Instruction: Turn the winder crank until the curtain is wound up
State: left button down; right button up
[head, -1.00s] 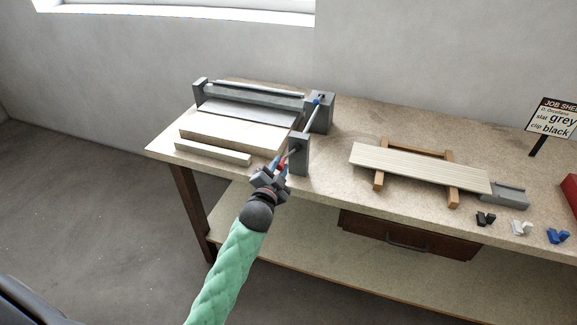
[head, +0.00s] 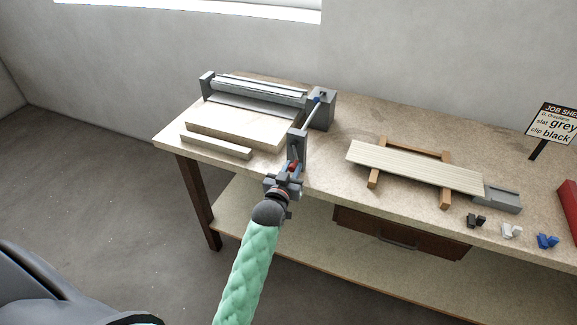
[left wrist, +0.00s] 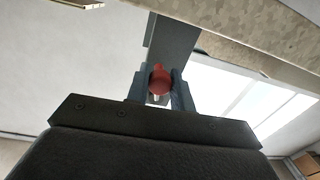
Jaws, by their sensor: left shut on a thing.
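The winder stands at the bench's left end, with a grey roller (head: 258,91) between end brackets. The grey curtain (head: 250,109) runs from the roller down behind a wooden board. A shaft (head: 311,109) links the gearbox (head: 322,110) to the front post (head: 297,147). The crank has a red knob (head: 293,167) just in front of this post. My left gripper (head: 291,174) is shut on the knob, which shows between its fingers in the left wrist view (left wrist: 160,78). My right gripper is not in view.
Pale slats (head: 415,167) lie across a wooden stand on the bench, with a grey block (head: 503,198) at their right end. Black, white and blue clips (head: 511,231) lie near the front edge. A job sheet sign (head: 556,124) stands at the right.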

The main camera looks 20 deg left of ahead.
pick_arm(q)
jog(key=shift+d+r+n, duration=0.1)
jog(key=shift+d+n, duration=0.3)
jog(key=shift+n, duration=0.4)
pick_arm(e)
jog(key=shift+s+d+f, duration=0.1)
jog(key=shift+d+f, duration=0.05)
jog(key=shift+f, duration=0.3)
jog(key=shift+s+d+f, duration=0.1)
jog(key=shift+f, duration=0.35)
pick_arm(q)
jog(key=c, duration=1.2)
grip_release()
jog(key=shift+p, duration=0.3)
jog(key=shift+s, duration=0.45)
jog(key=s+p, duration=0.2)
jog(key=s, duration=0.4)
jog(key=shift+s+d, duration=0.2)
jog(key=shift+s, duration=0.2)
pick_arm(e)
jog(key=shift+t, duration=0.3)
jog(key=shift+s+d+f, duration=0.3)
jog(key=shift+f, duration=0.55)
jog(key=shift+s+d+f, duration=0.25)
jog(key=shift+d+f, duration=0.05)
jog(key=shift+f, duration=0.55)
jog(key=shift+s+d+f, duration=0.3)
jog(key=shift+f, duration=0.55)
pick_arm(q)
jog(key=shift+c, duration=0.2)
